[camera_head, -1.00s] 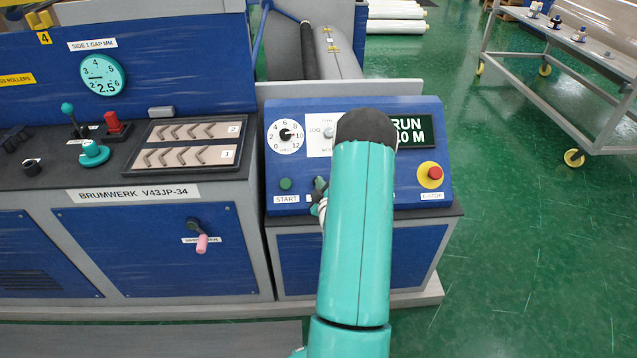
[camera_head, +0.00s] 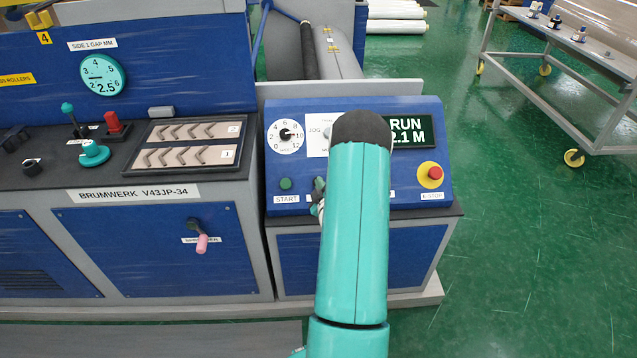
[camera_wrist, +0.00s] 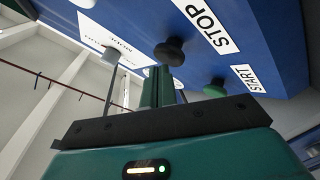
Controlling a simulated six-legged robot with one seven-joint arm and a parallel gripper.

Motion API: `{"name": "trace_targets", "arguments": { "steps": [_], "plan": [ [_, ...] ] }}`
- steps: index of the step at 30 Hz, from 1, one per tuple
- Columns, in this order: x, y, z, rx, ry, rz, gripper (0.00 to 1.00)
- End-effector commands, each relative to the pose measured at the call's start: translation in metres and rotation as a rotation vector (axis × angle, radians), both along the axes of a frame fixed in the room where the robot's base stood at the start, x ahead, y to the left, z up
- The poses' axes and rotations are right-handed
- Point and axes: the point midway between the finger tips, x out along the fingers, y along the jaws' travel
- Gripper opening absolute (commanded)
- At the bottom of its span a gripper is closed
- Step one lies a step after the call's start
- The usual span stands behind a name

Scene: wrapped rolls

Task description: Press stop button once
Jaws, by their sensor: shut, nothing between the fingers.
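The stop button is a dark round knob (camera_wrist: 170,50) on the blue panel, beside a white STOP label (camera_wrist: 208,20) in the wrist view. My gripper (camera_wrist: 158,72) is shut and empty, its tip just below the knob in that picture; I cannot tell whether they touch. In the head view my gripper (camera_head: 318,198) shows only as a sliver beside my teal arm, at the control panel (camera_head: 275,165). My arm hides the stop button there. The display (camera_head: 412,131) shows RUN and a value ending in 2.1 M.
The green START button (camera_head: 285,184) is left of my gripper; it also shows in the wrist view (camera_wrist: 215,88). A red emergency stop (camera_head: 435,173) on yellow is at the panel's right. A speed dial (camera_head: 285,136) and mode selector (camera_wrist: 112,55) are above. A cart (camera_head: 560,60) stands right.

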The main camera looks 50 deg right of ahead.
Motion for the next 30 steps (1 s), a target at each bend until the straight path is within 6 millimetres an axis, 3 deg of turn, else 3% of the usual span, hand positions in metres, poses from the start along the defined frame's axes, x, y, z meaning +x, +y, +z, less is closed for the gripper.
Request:
{"name": "trace_targets", "arguments": {
  "steps": [30],
  "plan": [
    [0.0032,-0.004,-0.0052,-0.001,-0.001,-0.001,0.0]
  ]
}}
